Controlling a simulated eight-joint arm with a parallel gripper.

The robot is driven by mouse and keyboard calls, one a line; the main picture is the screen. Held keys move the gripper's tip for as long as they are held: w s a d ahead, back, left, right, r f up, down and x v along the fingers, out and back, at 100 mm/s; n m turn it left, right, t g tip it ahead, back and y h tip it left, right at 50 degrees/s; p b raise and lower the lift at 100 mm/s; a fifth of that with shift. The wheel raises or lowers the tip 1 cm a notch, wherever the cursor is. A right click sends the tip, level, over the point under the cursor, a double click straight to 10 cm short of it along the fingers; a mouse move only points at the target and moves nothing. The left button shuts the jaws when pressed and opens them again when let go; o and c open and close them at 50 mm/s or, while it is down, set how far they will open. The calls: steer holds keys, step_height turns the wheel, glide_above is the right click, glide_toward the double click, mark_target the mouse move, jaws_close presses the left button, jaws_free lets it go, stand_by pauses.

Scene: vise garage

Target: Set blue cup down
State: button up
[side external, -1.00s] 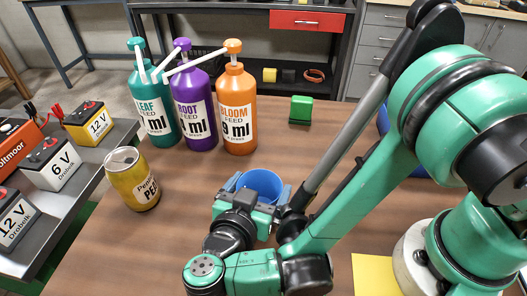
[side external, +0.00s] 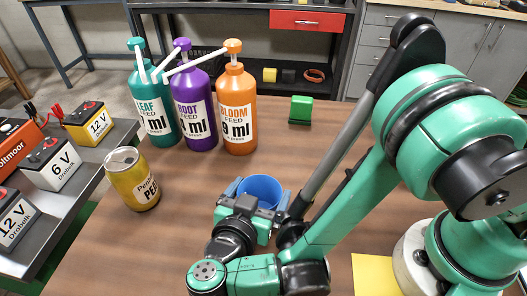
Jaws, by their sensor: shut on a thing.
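The blue cup (side external: 261,189) is upright with its open rim facing up, near the middle of the wooden table in the side external view. My gripper (side external: 256,193) is shut on the blue cup, with one finger on its left side and one on its right. The gripper body and wrist hide the cup's lower front. I cannot tell whether the cup's base touches the table.
Teal (side external: 154,105), purple (side external: 194,108) and orange (side external: 237,110) pump bottles stand behind. A yellow can (side external: 132,179) stands at left, and a green block (side external: 301,109) lies at the back. A yellow sheet (side external: 376,275) lies at front right. Table between can and cup is clear.

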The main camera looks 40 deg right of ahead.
steer(key=shift+f, duration=0.1)
steer(key=o, duration=0.9)
